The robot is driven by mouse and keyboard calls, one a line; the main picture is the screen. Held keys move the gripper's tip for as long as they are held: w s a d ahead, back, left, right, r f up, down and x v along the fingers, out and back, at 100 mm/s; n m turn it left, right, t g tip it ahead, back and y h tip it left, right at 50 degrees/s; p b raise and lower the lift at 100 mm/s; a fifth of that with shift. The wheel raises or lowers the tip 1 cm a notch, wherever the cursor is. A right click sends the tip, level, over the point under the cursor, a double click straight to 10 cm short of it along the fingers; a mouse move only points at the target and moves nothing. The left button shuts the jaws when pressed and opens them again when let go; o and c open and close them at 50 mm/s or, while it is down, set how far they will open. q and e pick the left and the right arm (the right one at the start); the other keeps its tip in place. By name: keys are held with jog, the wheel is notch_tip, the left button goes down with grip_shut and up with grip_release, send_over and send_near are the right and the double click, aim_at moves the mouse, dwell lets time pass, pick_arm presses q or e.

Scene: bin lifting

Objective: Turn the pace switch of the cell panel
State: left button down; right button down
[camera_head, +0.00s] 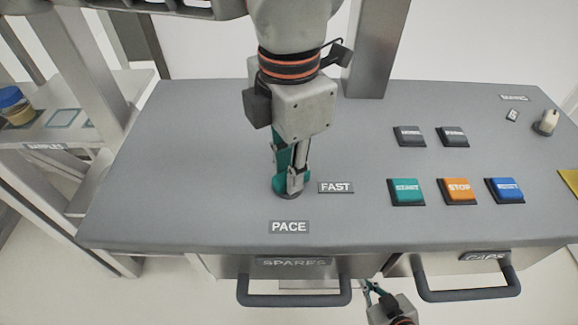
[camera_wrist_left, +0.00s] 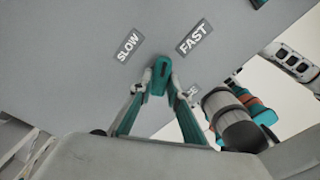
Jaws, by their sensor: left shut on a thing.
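The pace switch is a teal knob (camera_head: 279,186) on a dark round base, behind the PACE label (camera_head: 289,227). My left gripper (camera_head: 290,183) points down over it and is shut on the knob. In the left wrist view the fingertips (camera_wrist_left: 161,88) lie on both sides of the knob (camera_wrist_left: 162,70). The knob's long shape points between the SLOW label (camera_wrist_left: 128,46) and the FAST label (camera_wrist_left: 194,37).
Green (camera_head: 406,191), orange STOP (camera_head: 458,190) and blue (camera_head: 506,190) buttons sit right of the switch. Two dark buttons (camera_head: 409,136) lie behind them. A white-topped control (camera_head: 546,122) stands far right. Drawer handles (camera_head: 294,299) stick out in front. The panel's left part is clear.

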pick_arm(q)
jog(key=m, duration=0.5)
jog(key=shift+m, duration=0.4)
jog(key=shift+p, duration=0.3)
jog(key=c, duration=1.9)
grip_release()
notch_tip(320, 180, up, 12)
jog(key=shift+r, duration=0.1)
